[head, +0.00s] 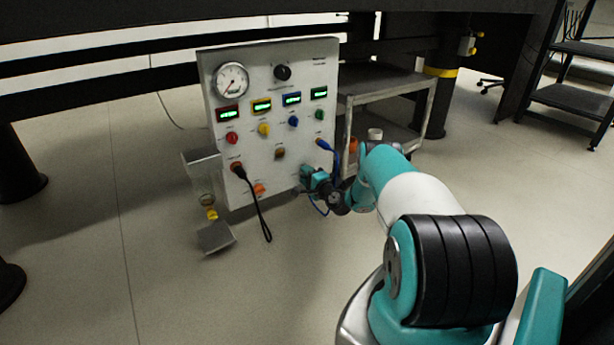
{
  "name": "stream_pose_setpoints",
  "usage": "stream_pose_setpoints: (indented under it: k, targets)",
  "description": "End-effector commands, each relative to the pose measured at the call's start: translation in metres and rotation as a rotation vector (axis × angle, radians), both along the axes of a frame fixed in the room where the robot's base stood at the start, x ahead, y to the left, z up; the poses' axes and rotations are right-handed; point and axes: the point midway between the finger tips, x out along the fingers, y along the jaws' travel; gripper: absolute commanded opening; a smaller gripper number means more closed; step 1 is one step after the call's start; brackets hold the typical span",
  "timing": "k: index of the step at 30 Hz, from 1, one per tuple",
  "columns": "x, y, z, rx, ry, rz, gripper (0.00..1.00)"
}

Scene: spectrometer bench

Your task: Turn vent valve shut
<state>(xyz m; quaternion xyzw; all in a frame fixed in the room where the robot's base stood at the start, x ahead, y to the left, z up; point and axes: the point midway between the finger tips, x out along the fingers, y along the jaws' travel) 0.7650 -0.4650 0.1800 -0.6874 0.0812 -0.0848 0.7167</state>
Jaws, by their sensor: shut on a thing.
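An upright pale instrument panel (262,150) stands in the middle of the head view. My gripper (305,178) is at the panel's lower right, reaching in from the right. It is shut on a small part at the panel face, which the jaws and wrist mostly hide. This part is probably the vent valve, but the labels are too small to read. How far the held part is turned cannot be seen.
A grey cart (385,85) stands behind. Open floor lies in front.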

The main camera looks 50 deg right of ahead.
Motion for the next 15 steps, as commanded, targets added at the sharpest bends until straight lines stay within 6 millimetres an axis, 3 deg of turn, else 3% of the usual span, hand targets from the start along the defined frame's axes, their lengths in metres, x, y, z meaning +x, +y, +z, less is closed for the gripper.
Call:
stream_pose_setpoints:
  k: [8,9,12,15]
  targets:
    - [-0.0012,-0.0005,-0.0016,0.002,0.003,-0.002,0.13]
    - [-0.0012,-0.0005,-0.0015,0.002,0.003,-0.002,0.39]
    - [-0.001,-0.0004,-0.0013,0.001,0.002,-0.002,0.61]
    - [-0.0007,-0.0003,-0.0009,0.001,0.002,-0.001,0.62]
